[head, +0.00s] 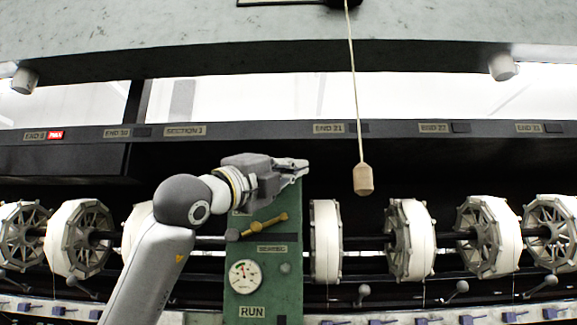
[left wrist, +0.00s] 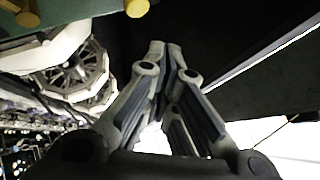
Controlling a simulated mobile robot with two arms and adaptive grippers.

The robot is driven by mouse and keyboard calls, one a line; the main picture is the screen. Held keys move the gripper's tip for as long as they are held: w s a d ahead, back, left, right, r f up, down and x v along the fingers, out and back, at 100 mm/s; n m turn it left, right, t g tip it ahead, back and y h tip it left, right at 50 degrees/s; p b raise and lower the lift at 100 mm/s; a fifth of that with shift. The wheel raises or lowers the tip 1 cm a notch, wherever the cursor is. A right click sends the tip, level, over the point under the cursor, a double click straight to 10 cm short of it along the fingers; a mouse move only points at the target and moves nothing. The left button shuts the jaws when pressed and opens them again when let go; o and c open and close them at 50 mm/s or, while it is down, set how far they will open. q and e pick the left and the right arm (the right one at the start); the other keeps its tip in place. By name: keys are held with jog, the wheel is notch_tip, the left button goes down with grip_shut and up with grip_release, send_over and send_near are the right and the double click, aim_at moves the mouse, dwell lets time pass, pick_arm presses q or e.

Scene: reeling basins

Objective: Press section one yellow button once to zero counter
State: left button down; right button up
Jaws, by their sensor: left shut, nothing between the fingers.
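My left gripper (head: 300,167) is shut and empty, in front of the top of the green panel (head: 262,297), with its fingers pointing right. Its closed fingertips also show in the left wrist view (left wrist: 165,46). The "SECTION 1" label (head: 185,131) is on the dark rail, up and to the left of the gripper. I cannot make out a yellow button or a counter in the head view; the gripper and arm cover part of the panel top. My right gripper is not in view.
A brass lever (head: 264,226) sits on the green panel below the gripper, above a round gauge (head: 245,276). A wooden pull handle (head: 363,179) hangs on a cord to the right of the fingertips. White reels (head: 326,240) line the shaft on both sides.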

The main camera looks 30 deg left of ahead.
pick_arm(q)
jog(key=w, duration=0.1)
jog(key=w+a, duration=0.1)
jog(key=shift+w, duration=0.3)
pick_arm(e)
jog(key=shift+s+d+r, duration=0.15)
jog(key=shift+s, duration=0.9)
pick_arm(q)
jog(key=shift+a, duration=0.15)
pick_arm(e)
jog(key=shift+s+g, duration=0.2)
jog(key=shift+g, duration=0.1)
pick_arm(q)
jog(key=shift+w+a, duration=0.15)
jog(key=shift+w, duration=0.2)
jog(key=shift+w+a, duration=0.3)
jog(key=shift+w, duration=0.1)
dwell(0.6)
jog(key=shift+s, duration=0.1)
jog(key=shift+s+d+b, duration=0.45)
jog(key=shift+s+d, duration=0.05)
jog(key=shift+s, duration=0.15)
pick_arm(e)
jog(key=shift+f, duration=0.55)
